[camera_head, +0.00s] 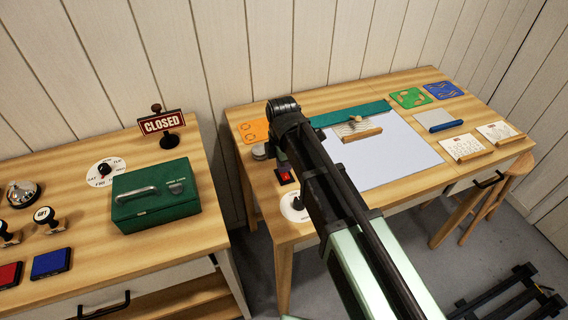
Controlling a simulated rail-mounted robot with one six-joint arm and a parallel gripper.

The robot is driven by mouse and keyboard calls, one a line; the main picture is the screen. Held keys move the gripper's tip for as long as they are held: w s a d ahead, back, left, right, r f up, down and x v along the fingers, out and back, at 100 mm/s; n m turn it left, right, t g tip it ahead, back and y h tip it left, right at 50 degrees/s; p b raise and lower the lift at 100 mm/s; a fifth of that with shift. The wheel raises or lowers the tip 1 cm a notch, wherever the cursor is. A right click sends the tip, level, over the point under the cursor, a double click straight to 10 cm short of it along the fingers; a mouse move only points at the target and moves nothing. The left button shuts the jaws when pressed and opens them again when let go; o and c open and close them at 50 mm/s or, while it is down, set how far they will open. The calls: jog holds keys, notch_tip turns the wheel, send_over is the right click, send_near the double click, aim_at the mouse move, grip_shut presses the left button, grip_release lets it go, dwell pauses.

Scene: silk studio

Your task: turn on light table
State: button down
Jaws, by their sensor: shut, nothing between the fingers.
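The light table's pale, flat panel (399,139) lies on the right-hand wooden desk. I cannot tell from its shade whether it is lit. A small dark switch with a red rocker (286,177) sits on the desk left of the panel. A white round dial with a black knob (289,211) is in front of the switch, partly hidden by my arm. My gripper (281,163) points down just behind and above the red switch, shut and empty. I cannot tell whether its tips touch the switch. My arm crosses over the panel's left edge.
Orange (252,131), green (410,98) and blue (444,90) cards lie behind. A green cash box (155,211) and a CLOSED sign (162,123) stand on the left desk.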

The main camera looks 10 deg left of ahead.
aim_at(286, 177)
notch_tip(286, 177, up, 13)
jog(key=s+p, duration=0.1)
jog(key=p, duration=1)
jog(key=shift+s+d+p, duration=0.15)
jog(key=shift+d+p, duration=0.25)
jog(key=shift+d, duration=0.05)
jog(key=shift+f, duration=0.15)
jog(key=s+d+m, duration=0.3)
jog(key=d+m, duration=0.9)
jog(key=d, duration=0.2)
jog(key=s+d+m, duration=0.3)
jog(key=d+m, duration=0.9)
jog(key=d, duration=0.3)
jog(key=shift+s+d+m+t+y, duration=0.3)
jog(key=shift+m+t, duration=0.1)
